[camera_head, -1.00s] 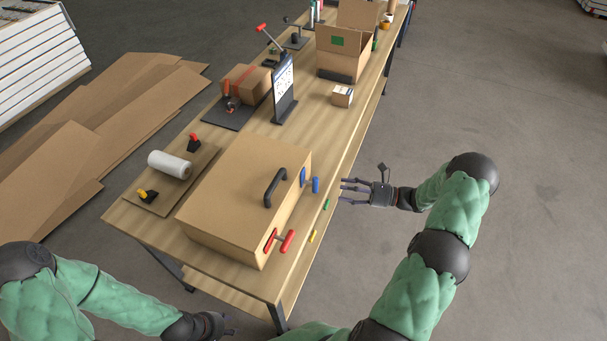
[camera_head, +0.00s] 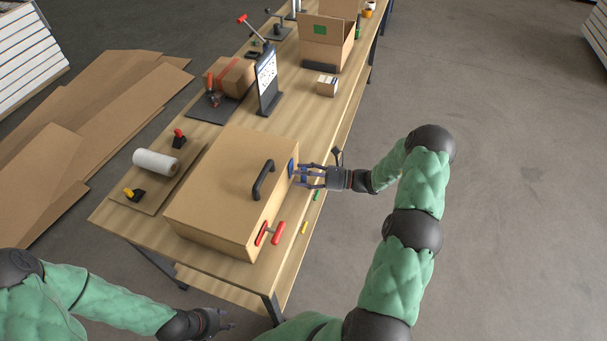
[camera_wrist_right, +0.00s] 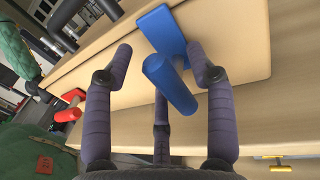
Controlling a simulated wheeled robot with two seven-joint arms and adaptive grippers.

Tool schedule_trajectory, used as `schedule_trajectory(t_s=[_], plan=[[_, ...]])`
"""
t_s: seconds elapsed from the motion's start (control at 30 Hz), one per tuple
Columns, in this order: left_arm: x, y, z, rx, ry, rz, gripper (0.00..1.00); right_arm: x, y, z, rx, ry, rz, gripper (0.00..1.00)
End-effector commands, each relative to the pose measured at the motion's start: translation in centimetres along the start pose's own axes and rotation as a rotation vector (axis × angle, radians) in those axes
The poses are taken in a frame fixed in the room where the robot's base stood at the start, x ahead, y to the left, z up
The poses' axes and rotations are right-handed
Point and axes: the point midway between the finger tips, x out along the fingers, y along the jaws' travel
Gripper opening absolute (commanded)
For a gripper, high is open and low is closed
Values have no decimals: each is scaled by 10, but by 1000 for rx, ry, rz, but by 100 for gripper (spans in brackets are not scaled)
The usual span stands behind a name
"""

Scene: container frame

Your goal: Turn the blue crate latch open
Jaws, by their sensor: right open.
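The tan crate (camera_head: 225,180) stands on the wooden table with a black handle (camera_head: 264,180) on its lid. The blue latch (camera_head: 291,168) is on the crate's right side. In the right wrist view the blue latch (camera_wrist_right: 170,82) has a flat plate on the crate wall and a bar handle pointing towards the camera. My right gripper (camera_head: 300,177) is open at the latch, and its fingers (camera_wrist_right: 162,75) stand around the blue bar without closing on it. My left gripper (camera_head: 222,325) is low at the left, away from the crate; its fingers are too small to judge.
A red latch (camera_head: 270,234) is on the same crate side, nearer the front. Small green (camera_head: 317,195) and yellow (camera_head: 304,228) pieces lie by the table edge. A white roll (camera_head: 156,163) lies left of the crate. The floor to the right is clear.

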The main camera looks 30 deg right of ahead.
Motion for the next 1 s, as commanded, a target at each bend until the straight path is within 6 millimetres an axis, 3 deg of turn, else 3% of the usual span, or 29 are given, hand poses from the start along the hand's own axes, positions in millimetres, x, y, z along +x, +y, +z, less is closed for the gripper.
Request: schedule_trajectory(t_s=[0.17,0.3,0.37,0.77,1.0], plan=[[0,0,0,0,0,0,40,0,0,0,0,0,0,54],[0,0,0,0,0,0,40,0,0,0,0,0,0,14],[0,0,0,0,0,0,40,0,0,0,0,0,0,0],[2,-1,0,0,0,0,40,0,0,0,-42,8,0,0],[7,-3,0,0,0,0,40,0,2,-2,-183,37,-1,0]])
